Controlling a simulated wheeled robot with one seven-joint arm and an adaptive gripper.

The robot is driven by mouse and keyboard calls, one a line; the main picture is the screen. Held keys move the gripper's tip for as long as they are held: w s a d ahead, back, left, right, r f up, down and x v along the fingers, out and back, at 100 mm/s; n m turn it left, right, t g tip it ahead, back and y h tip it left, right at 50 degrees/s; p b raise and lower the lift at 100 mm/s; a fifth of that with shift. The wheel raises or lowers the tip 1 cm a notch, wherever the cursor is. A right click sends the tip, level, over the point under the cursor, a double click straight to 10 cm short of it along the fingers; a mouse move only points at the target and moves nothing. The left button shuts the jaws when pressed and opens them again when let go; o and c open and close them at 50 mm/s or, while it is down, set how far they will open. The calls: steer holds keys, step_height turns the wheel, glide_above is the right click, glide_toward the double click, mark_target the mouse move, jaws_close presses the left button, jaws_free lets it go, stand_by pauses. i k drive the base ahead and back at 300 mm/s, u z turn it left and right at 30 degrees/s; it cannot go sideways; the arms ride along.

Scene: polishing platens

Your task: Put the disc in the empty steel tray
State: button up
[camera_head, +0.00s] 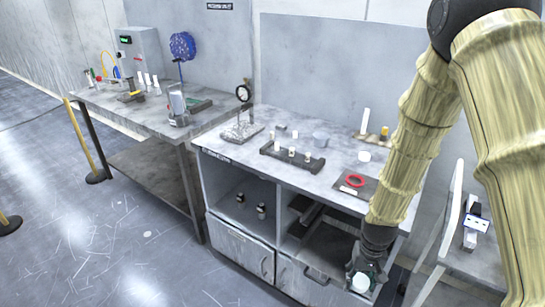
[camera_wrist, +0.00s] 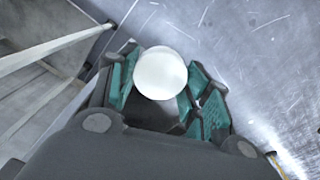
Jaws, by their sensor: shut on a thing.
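My gripper (camera_head: 368,264) is at the lower right of the head view, low in front of the cabinet and below its worktop. It is shut on a white disc (camera_wrist: 160,72), which sits between the teal finger pads in the wrist view. The disc also shows as a white round shape in the head view (camera_head: 361,283). I cannot clearly pick out an empty steel tray; dark tray-like shapes (camera_head: 305,206) lie in the cabinet's right opening, and their contents are hard to tell.
The worktop (camera_head: 225,150) carries a dial gauge stand (camera_head: 243,105), a dark rack of white-topped pieces (camera_head: 292,155), a red ring (camera_head: 355,180) on a dark plate and another white round piece (camera_head: 364,156). A second table (camera_head: 110,98) stands left.

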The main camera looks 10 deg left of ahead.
mark_target(339, 275)
steer(key=u, duration=3.2)
steer(key=k, duration=1.25)
steer(key=z, duration=2.2)
steer(key=i, duration=0.45)
steer(key=u, duration=0.1)
